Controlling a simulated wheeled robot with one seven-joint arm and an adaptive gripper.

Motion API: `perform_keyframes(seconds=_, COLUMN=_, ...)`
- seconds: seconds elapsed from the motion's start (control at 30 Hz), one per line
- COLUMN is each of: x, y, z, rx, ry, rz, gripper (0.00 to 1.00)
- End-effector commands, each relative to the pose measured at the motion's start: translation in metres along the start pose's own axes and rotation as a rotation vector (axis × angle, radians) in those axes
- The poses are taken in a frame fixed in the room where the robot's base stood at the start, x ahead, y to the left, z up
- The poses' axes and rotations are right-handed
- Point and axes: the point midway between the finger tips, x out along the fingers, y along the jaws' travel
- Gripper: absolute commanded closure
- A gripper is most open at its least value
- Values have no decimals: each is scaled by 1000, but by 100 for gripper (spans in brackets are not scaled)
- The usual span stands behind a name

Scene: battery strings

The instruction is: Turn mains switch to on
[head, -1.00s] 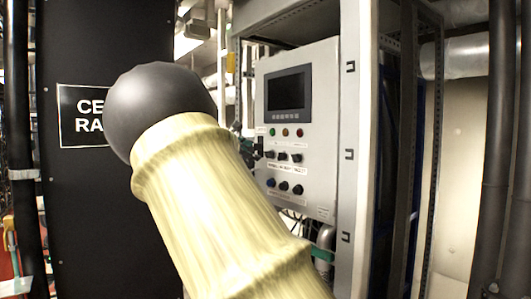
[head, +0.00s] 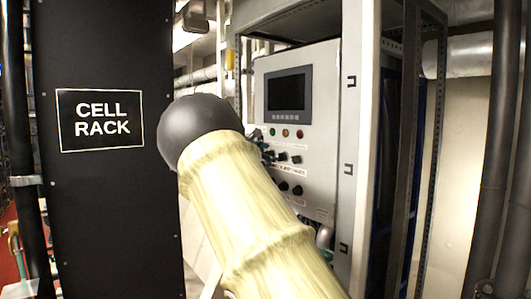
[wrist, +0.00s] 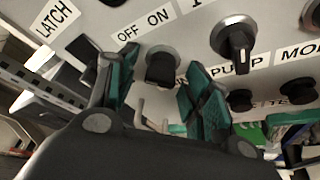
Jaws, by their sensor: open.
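In the wrist view, a dark round knob (wrist: 163,66) sits under an "OFF ON" label on the grey panel. The word "mains" is not readable, and the knob's pointer is hard to make out. My gripper (wrist: 159,62) is open, with its green-and-black fingers on either side of this knob; whether they touch it is unclear. In the head view, the grey control panel (head: 322,110) stands in a rack, and my arm hides its lower left part and most of my gripper.
A larger black knob (wrist: 234,42) is just right of my gripper, with smaller dark knobs (wrist: 299,91) below it. A "LATCH" label (wrist: 55,18) is at upper left. The black cell rack (head: 105,220) stands left of my arm.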

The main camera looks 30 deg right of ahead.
Motion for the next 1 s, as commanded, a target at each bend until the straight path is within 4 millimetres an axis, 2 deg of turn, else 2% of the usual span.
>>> perform_keyframes(seconds=0.3, x=2, y=0, z=0, rx=0, ry=0, rz=0, gripper=50)
perform_keyframes(seconds=0.5, x=2, y=0, z=0, rx=0, ry=0, rz=0, gripper=86)
perform_keyframes(seconds=0.57, x=2, y=0, z=0, rx=0, ry=0, rz=0, gripper=96)
perform_keyframes(seconds=1.0, x=3, y=-3, z=-3, rx=45, ry=0, rz=19, gripper=96)
